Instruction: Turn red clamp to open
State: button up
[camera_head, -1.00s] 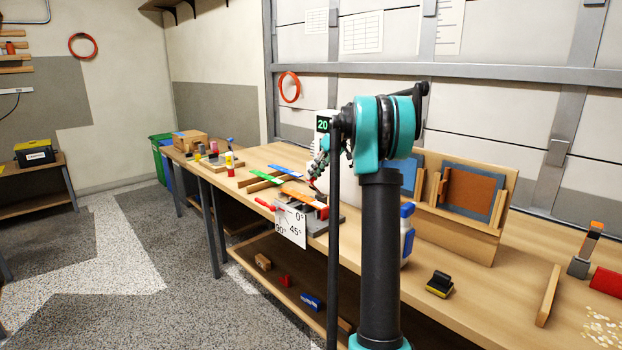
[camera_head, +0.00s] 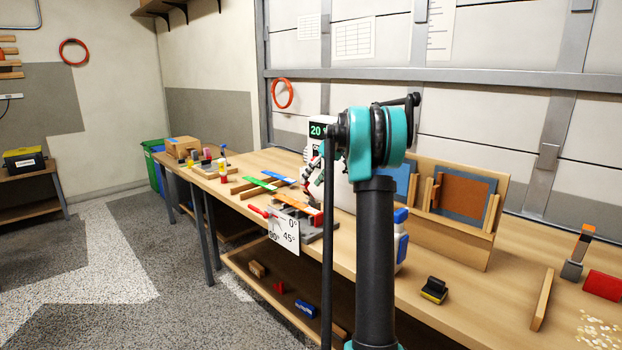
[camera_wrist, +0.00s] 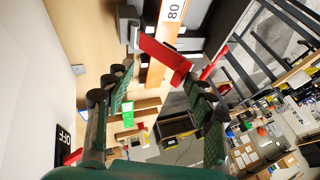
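The red clamp (camera_wrist: 163,60) shows in the wrist view as a flat red bar lying across the orange strip (camera_wrist: 168,25) marked 80. My gripper (camera_wrist: 158,72) is open, with one finger on each side of the picture. The red bar lies between and just beyond the fingertips; I cannot tell whether it is touched. In the head view my gripper (camera_head: 316,182) is just above the bending jig, whose white angle plate (camera_head: 284,229) reads 0°, 45° and 90°. My arm partly hides the gripper and clamp there.
A second red handle (camera_head: 258,211) sticks out at the jig's front left. Green and blue strips (camera_head: 262,184) lie behind it on the workbench (camera_head: 345,260). A white bottle with a blue cap (camera_head: 401,240) stands right of my arm. A display reading 20 (camera_head: 317,131) stands behind.

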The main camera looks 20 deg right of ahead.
jog(key=shift+s, duration=0.1)
dwell(0.4)
jog(key=shift+d+r, duration=0.1)
jog(key=v, duration=1.1)
jog(key=shift+s+d+r, duration=0.1)
jog(key=shift+r, duration=0.3)
jog(key=s+a+f+m+h, duration=0.2)
jog(key=s+a+f, duration=0.5)
jog(key=s+f, duration=0.1)
jog(key=s+a+f+m+h, duration=0.1)
jog(key=s+a+f, duration=0.1)
jog(key=s+f, duration=0.6)
jog(key=s+a+f+m+t+h, duration=0.1)
jog(key=s+a+f, duration=0.2)
jog(key=s+f, duration=0.6)
jog(key=s+a+f+m+t+h, duration=0.1)
jog(key=s+a+f, duration=0.1)
jog(key=s+f, duration=0.7)
jog(key=shift+s+a+h, duration=0.2)
jog(key=shift+s, duration=1.8)
jog(key=shift+s+a+h, duration=0.2)
jog(key=shift+s, duration=1.8)
